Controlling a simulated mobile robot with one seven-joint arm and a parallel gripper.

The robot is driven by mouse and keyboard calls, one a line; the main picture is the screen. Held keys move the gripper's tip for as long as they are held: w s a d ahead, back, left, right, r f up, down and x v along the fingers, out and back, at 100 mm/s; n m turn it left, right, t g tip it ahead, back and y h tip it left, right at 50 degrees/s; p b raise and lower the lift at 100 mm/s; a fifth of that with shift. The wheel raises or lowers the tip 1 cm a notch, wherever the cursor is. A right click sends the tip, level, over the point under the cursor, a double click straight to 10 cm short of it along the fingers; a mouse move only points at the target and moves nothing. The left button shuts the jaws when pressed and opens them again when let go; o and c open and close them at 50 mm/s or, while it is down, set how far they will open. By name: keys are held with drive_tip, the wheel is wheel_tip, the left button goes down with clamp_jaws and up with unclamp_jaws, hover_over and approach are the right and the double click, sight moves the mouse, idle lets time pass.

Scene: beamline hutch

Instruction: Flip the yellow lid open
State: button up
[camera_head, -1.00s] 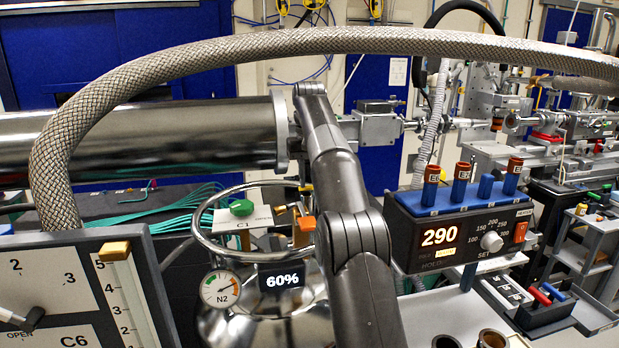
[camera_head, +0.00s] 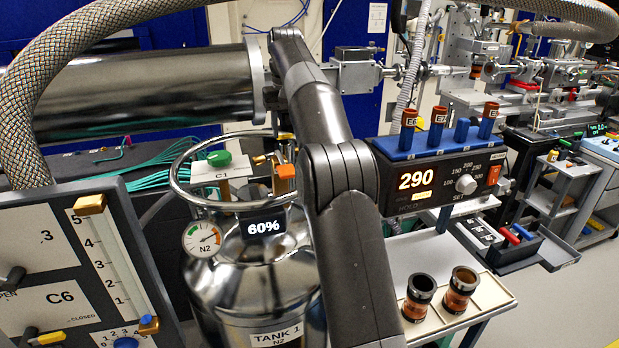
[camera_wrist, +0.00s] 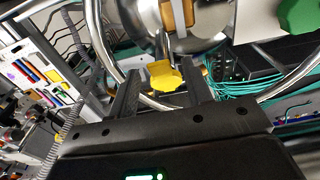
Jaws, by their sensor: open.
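A yellow piece, which looks like the yellow lid (camera_wrist: 164,76), shows in the wrist view between the fingers of my gripper (camera_wrist: 163,92). The fingers are open, one on each side of it. I cannot tell whether either finger touches it. It lies close to the tank's metal ring (camera_wrist: 270,88) and below an orange-brown block (camera_wrist: 178,13). In the head view my arm hides the gripper; the tank (camera_head: 255,280) with its ring handle stands just left of my arm.
A green knob (camera_head: 219,158) and an orange block (camera_head: 285,171) sit at the tank's top. A heater (camera_head: 440,185) reading 290 stands right of my arm. A braided hose (camera_head: 45,95) arches above.

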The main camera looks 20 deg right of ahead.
drive_tip(key=s+r+t, duration=0.4)
drive_tip(key=s+r, duration=0.2)
drive_tip(key=r, duration=0.2)
drive_tip(key=s+a+f, duration=0.1)
drive_tip(key=s+f, duration=0.2)
drive_tip(key=s, duration=0.9)
drive_tip(key=s+a+f, duration=0.1)
drive_tip(key=s+f, duration=0.2)
drive_tip(key=s, duration=0.9)
drive_tip(key=shift+s+a+f+t, duration=0.2)
drive_tip(key=shift+a+f+t, duration=0.1)
drive_tip(key=shift+a+f, duration=0.1)
drive_tip(key=shift+c, duration=0.2)
